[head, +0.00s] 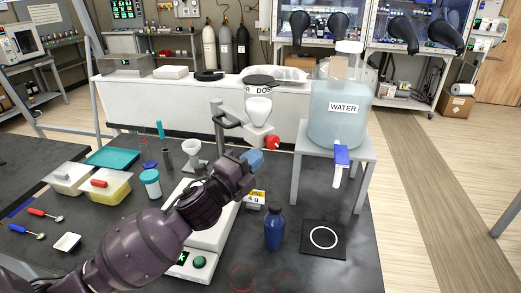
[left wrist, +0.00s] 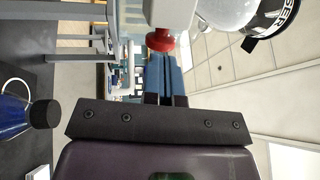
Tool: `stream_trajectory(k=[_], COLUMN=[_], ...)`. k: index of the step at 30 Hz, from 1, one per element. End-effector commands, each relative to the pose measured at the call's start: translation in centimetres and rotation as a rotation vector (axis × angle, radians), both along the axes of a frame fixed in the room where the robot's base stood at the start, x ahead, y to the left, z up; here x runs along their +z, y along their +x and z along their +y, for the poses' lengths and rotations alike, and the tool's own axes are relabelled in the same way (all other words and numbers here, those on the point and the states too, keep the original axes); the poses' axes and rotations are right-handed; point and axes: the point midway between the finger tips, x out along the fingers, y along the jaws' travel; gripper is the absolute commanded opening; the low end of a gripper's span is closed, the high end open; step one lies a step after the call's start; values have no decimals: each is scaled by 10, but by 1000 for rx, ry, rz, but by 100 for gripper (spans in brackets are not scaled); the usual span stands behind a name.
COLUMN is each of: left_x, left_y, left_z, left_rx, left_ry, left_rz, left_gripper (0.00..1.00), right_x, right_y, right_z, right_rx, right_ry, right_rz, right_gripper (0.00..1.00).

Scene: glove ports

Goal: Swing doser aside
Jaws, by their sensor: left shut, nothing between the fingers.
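The doser (head: 258,104) is a white hopper with a black lid on a grey post and arm (head: 219,125). A red knob (head: 272,141) sticks out of its white lower body. In the left wrist view the doser body (left wrist: 170,12) and red knob (left wrist: 160,40) are at the top. My left gripper (head: 255,158) is shut and empty, with blue fingertips (left wrist: 164,72) just below the doser body and close to the red knob. I cannot tell whether they touch. A balance (head: 205,232) stands under my left arm, partly hidden by it. My right gripper is not in view.
A water tank (head: 340,110) with a blue tap stands on a grey stand at the right. A blue bottle (head: 274,228) and a black pad with a white ring (head: 323,239) are in front. A white funnel (head: 194,160), tubs and spoons lie to the left.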

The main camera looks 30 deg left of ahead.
Motion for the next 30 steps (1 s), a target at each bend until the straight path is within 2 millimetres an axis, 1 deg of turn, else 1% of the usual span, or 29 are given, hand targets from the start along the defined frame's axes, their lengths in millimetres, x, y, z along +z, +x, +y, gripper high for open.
stream_trajectory(k=[1, 3, 6, 14, 23, 26, 30], left_x=[3, 3, 4, 4, 5, 5, 5], left_y=[6, 13, 20, 26, 28, 34, 48], left_z=[-2, -3, -5, -6, -7, -11, -18], left_rx=[0, 0, 0, 0, 9, 36, 95], left_ry=[0, 0, -1, -1, -2, -4, -5], left_rz=[-2, 0, 0, 1, -1, -1, -2], left_gripper=[0, 0, 0, 0, 0, 0, 0], right_x=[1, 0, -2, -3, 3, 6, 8], right_y=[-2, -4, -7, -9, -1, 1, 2], right_z=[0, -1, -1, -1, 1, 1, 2], right_rx=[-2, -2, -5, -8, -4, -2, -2], right_ry=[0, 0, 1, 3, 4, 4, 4], right_rz=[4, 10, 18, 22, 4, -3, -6], right_gripper=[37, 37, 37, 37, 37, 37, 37])
